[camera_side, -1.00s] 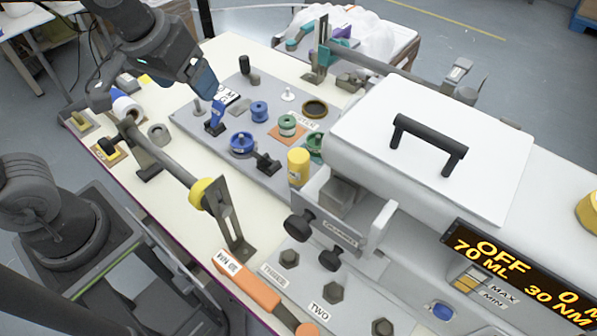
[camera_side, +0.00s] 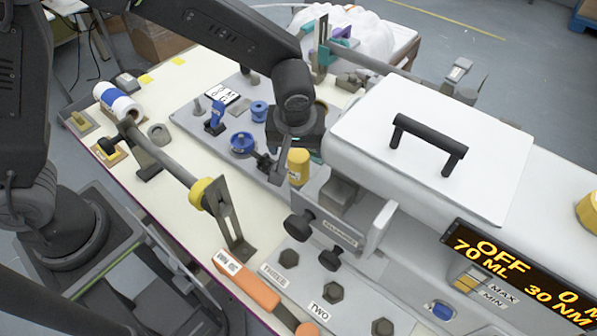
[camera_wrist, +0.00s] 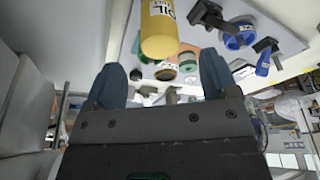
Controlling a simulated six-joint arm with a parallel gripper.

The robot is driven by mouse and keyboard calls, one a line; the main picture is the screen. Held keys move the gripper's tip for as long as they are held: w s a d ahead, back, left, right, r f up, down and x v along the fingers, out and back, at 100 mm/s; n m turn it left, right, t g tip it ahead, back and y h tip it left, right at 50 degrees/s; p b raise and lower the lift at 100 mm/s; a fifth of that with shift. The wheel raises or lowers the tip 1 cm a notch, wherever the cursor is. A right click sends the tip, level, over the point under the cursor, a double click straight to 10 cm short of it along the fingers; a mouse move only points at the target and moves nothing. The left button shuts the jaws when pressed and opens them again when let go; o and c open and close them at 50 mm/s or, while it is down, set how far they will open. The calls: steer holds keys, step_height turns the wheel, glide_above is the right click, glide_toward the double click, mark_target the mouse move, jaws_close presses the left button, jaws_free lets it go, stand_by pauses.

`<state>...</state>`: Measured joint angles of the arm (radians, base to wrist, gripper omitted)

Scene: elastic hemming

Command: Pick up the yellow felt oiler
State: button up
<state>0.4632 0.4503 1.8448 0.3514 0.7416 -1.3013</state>
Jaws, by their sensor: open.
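The yellow felt oiler (camera_side: 298,168) is a small upright yellow cylinder at the front edge of the grey plate, just left of the white machine. In the wrist view the oiler (camera_wrist: 158,30) shows its white label with "OIL" and lies beyond the fingertips, roughly in line with the gap. My gripper (camera_side: 290,165) is beside and partly above it in the side view. In the wrist view my gripper (camera_wrist: 163,75) is open with its two blue fingers apart and nothing held. Whether a finger touches the oiler cannot be told.
The white machine (camera_side: 430,140) stands close on the right. A black clamp-like part (camera_side: 262,160) and a blue spool (camera_side: 243,142) are left of the oiler. A bar with a yellow ring (camera_side: 201,192) crosses the front left.

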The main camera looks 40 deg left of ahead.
mark_target(299, 151)
steer(key=x, duration=0.8)
steer(key=shift+w+a+f, duration=0.1)
steer(key=shift+w+f, duration=0.15)
steer(key=shift+f, duration=0.05)
steer(key=shift+c, duration=0.2)
steer(key=c, duration=1)
steer(key=shift+r, duration=0.15)
step_height(299, 151, up, 4)
steer(key=shift+r, duration=0.1)
steer(key=a+r, duration=0.2)
steer(key=a, duration=0.2)
steer(key=s+a+r, duration=0.1)
steer(key=a+r, duration=0.1)
steer(key=a, duration=0.1)
steer(key=a+r, duration=0.2)
steer(key=a, duration=0.2)
steer(key=shift+s+a+r, duration=0.2)
steer(key=shift+a+r, duration=0.1)
